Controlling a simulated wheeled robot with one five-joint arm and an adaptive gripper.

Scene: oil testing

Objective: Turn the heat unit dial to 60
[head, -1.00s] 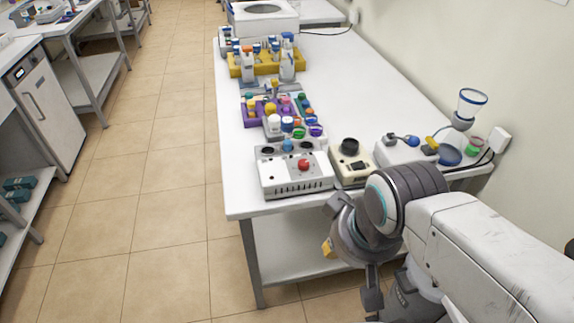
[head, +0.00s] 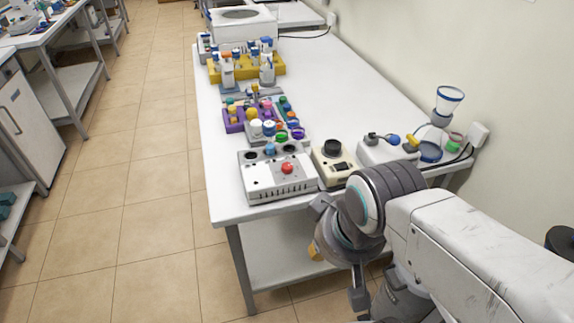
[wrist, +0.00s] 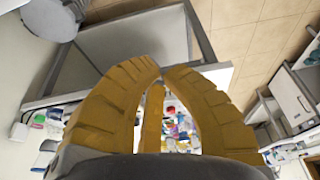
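A white unit with a red dial (head: 287,168) on its top, two round dark wells and a blue piece stands at the table's near end. It looks like the heat unit (head: 262,187); its scale marks are too small to read. My gripper (wrist: 158,72) has thick yellow fingers whose tips come together, with nothing seen between them. In the head view only a bit of yellow finger (head: 315,252) shows below my wrist, lower than the table top and in front of its near edge, apart from the unit.
A beige device (head: 334,166) with a black top stands right of the unit, then a white device with a funnel (head: 448,100). A purple rack (head: 234,122) and a yellow rack (head: 245,72) stand behind. The white table (head: 240,213) has a lower shelf. Tiled floor on the left is free.

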